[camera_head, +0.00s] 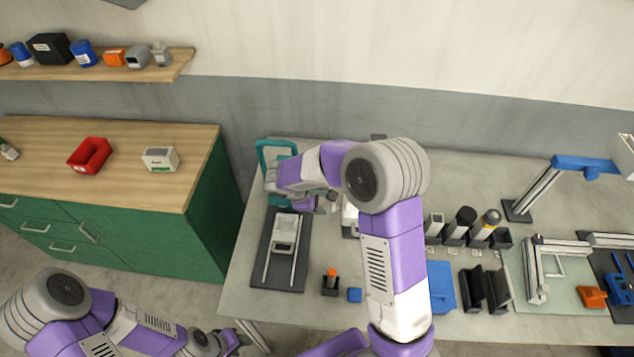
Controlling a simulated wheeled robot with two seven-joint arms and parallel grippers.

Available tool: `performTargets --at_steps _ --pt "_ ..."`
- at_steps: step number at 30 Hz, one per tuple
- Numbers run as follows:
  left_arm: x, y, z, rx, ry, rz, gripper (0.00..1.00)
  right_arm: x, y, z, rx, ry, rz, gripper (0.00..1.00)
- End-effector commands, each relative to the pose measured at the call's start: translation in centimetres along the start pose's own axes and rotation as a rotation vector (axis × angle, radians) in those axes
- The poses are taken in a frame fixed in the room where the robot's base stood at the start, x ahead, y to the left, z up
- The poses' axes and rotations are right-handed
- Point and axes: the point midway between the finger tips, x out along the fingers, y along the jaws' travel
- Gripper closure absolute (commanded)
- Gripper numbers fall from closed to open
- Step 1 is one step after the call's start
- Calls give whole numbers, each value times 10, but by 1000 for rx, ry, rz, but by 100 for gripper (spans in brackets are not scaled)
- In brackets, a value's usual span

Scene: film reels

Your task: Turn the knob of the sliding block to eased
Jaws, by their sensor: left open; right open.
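The sliding block (286,228) is a small white-grey block on two pale rails, over a dark base plate (262,275) at the left end of the grey table. Its knob is too small to make out, so its setting cannot be told. My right gripper (318,207) is open, just up and to the right of the block, apart from it as far as I can see. My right forearm covers part of the area behind. My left gripper (238,341) is open, low at the left, by the table's front left edge and away from the block.
A teal frame (264,153) stands behind the block. A dark holder with an orange top (331,280) and a small blue block (354,295) lie right of the base plate. A green cabinet (205,215) with a wooden top stands left. My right arm crosses the table's middle.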

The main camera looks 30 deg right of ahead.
Motion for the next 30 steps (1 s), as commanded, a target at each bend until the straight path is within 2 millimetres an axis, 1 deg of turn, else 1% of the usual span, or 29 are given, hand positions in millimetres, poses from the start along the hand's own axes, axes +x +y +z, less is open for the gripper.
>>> performTargets --at_steps 5,12,15,19,27,29,30 --pt "-2 0 1 -1 -3 0 57 16 -1 1 0 -3 -3 38" --pt "-5 1 1 -1 -2 0 57 55 -1 1 0 -3 -4 38" --pt "-6 2 1 -1 -1 0 57 66 0 1 0 -2 -2 38" --pt "-6 2 1 -1 -1 0 57 74 0 0 1 0 -2 38" --pt "-6 2 1 0 -2 0 57 75 0 0 1 0 -1 38" --pt "-6 2 1 0 -2 0 57 75 0 0 1 0 -1 47" --pt "-6 2 1 -1 -2 0 57 75 0 0 1 0 -1 53"
